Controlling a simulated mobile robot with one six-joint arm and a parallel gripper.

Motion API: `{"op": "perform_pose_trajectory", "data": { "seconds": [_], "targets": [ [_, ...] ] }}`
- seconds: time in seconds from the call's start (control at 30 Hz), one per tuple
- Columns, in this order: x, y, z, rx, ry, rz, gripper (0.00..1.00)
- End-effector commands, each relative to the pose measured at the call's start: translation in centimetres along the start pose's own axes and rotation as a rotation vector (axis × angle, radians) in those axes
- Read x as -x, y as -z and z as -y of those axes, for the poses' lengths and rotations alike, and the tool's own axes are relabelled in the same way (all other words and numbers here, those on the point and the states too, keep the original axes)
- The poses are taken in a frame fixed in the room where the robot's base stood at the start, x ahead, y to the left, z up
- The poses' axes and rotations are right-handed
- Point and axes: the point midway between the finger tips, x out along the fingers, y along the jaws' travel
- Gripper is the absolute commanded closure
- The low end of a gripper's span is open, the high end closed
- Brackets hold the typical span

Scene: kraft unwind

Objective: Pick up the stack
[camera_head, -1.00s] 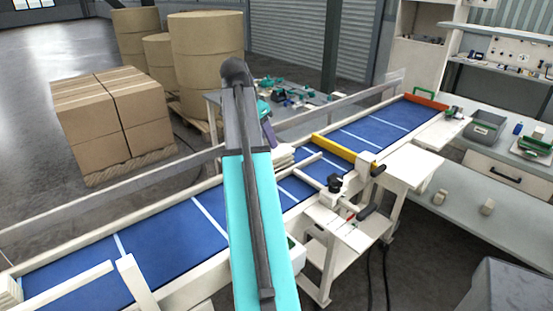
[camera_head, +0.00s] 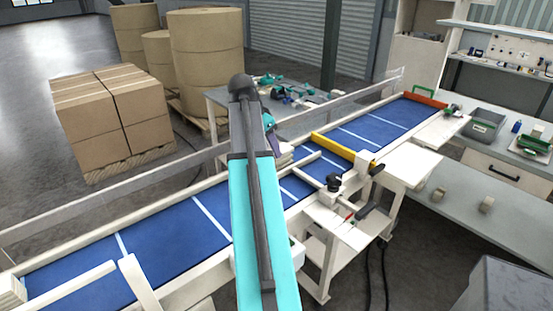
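A small white stack (camera_head: 285,154) lies on the blue conveyor belt (camera_head: 180,235) near the middle of the picture, partly hidden behind my arm. My wrist, with teal and dark purple parts, shows just right of my arm. The visible end of my gripper (camera_head: 270,147) is at the left side of this stack, close to it. The fingers are too small and too hidden to tell whether they are open or touching the stack. Another white stack (camera_head: 10,290) stands at the lower left end of the belt.
A yellow bar (camera_head: 343,149) crosses the belt right of the stack, and an orange bar (camera_head: 425,97) is at its far end. White rails edge the belt. A side stand with a black knob (camera_head: 334,182) is in front. Cartons (camera_head: 115,115) and brown rolls (camera_head: 207,60) stand behind.

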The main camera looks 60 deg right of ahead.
Motion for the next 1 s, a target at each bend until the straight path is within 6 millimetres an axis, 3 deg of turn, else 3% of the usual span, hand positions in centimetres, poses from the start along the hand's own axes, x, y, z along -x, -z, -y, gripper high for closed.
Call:
{"op": "perform_pose_trajectory", "data": {
  "seconds": [0.63, 1.0],
  "targets": [
    [-4.5, -0.1, -0.1, 0.001, 0.0, 0.001, 0.52],
    [-5.0, -0.1, -0.1, 0.001, 0.0, 0.0, 0.52]
  ]
}}
